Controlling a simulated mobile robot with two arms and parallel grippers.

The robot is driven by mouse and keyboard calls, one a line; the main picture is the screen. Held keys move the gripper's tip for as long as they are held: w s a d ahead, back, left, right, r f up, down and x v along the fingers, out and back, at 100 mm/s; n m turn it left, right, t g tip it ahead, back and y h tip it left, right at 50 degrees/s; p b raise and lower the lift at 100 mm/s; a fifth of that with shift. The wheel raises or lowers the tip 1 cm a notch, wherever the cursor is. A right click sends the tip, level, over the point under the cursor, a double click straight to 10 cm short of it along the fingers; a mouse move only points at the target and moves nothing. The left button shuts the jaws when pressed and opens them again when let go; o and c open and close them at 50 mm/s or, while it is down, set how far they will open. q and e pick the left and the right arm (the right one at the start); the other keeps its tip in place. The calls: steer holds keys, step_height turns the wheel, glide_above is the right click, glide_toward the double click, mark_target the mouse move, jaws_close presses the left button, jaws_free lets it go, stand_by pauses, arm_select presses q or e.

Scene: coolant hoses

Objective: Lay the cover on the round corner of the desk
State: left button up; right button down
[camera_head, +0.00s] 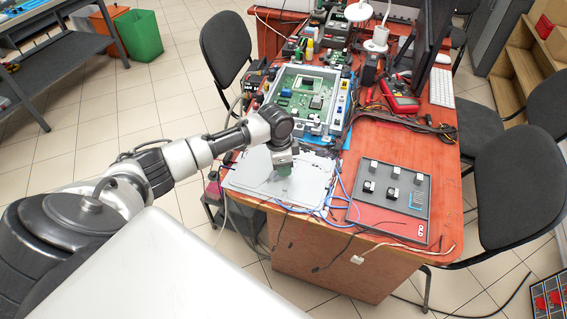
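The cover (252,181), a flat light-grey panel, lies at the near left part of the red-brown desk (395,150). Its left part reaches the desk's left edge, and cables lie along its right side. My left gripper (283,171) points down onto the cover's middle. Its fingertips are small and partly hidden, so I cannot tell if they grip the cover or only touch it. The desk's near left corner is largely hidden under the cover. The near right corner looks rounded. My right gripper is out of view.
Right of the cover lies a dark panel with several switches (390,200). Behind stands an open electronics case (306,98). A red multimeter (399,95) and a white keyboard (441,88) lie farther back. Chairs (515,190) stand at right; loose cables cross the near edge.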

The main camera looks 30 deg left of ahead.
arm_select(q)
steer(key=o, duration=0.4)
steer(key=shift+c, duration=0.2)
steer(key=shift+r, duration=0.1)
step_height(320, 180, up, 12)
steer(key=a, duration=0.1)
steer(key=shift+s, duration=0.45)
